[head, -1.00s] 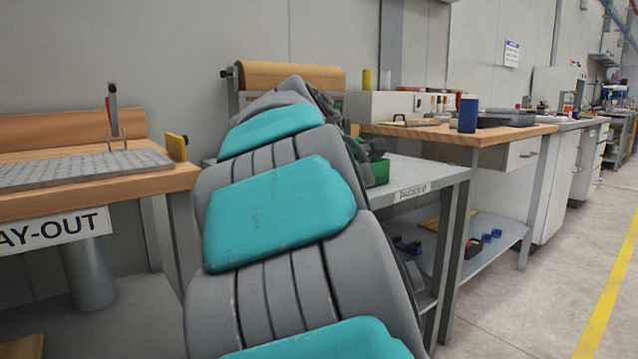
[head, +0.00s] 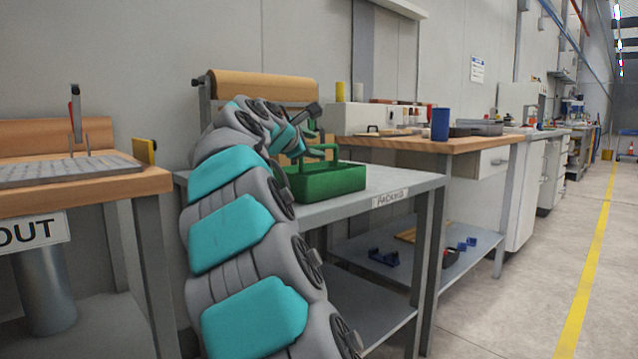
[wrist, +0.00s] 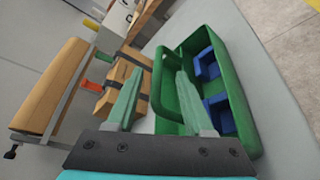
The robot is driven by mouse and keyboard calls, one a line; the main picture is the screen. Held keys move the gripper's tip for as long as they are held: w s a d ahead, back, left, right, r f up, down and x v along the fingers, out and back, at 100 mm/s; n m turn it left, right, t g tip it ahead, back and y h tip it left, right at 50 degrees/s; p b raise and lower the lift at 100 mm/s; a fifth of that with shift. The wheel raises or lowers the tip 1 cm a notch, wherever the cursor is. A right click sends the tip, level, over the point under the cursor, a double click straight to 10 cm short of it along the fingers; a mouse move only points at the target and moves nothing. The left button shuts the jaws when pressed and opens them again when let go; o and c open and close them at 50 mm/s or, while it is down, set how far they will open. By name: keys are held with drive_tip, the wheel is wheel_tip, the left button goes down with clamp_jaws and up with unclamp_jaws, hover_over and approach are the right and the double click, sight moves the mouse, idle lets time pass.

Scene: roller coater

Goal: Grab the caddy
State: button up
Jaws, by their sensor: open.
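The green caddy (head: 345,180) stands upright on the grey table marked PACKING, with a raised loop handle. In the wrist view the caddy (wrist: 245,120) fills the right half, with blue parts (wrist: 207,68) inside. Its handle (wrist: 157,85) shows between the two pale green fingers of my gripper (wrist: 160,73). My gripper is open and empty. In the head view it (head: 313,125) is at the handle's side of the caddy, partly hidden by my arm. I cannot tell whether a finger touches the handle.
A brown paper roll (head: 262,86) stands behind the packing table (head: 400,184). A strapped cardboard box (wrist: 120,88) is beside the caddy in the wrist view. A wooden bench (head: 450,146) with a blue cylinder (head: 440,124) is further right. The floor at right is clear.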

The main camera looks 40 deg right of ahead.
sight(315, 147)
drive_tip(key=w+d, duration=0.1)
drive_tip(key=w+d+f, duration=0.1)
drive_tip(key=shift+w+d+b, duration=0.15)
drive_tip(key=shift+d+b, duration=0.15)
drive_tip(key=shift+d, duration=0.1)
drive_tip(key=shift+w+d+f, duration=0.1)
drive_tip(key=shift+w+d, duration=0.1)
drive_tip(key=shift+d, duration=0.2)
clamp_jaws()
idle(0.9)
